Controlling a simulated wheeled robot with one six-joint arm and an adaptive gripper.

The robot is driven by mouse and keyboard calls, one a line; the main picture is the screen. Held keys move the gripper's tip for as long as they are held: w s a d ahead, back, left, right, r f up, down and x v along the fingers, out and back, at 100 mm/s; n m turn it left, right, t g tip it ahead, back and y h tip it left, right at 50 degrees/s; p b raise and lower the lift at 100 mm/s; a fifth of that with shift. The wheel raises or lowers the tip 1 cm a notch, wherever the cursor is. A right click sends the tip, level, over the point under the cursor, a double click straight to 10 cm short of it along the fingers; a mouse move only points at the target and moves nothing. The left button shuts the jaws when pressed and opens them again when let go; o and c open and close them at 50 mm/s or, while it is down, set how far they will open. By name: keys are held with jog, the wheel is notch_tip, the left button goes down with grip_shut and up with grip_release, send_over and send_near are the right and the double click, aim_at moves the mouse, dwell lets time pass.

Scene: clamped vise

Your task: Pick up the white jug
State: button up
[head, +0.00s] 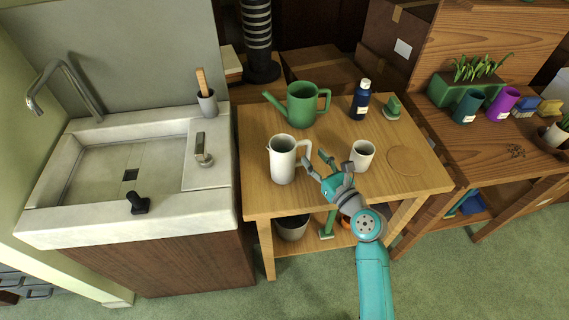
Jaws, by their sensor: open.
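The white jug (283,161) stands upright on the wooden table (259,202), toward its front left. Its handle is on the right side, facing my gripper. My gripper (314,162) is open, just right of the jug's handle. One finger is close to the handle; I cannot tell whether it touches. The other finger lies farther right, toward a white cup.
The white cup (362,156) stands close right of my gripper. A green watering can (303,106) stands behind the jug, with a dark blue bottle (361,100) at the back right. A sink (120,170) is left of the table. A round coaster (406,161) lies at the right.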

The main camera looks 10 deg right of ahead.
aim_at(310, 152)
jog(key=x, duration=0.4)
jog(key=shift+w+r, duration=0.1)
grip_shut()
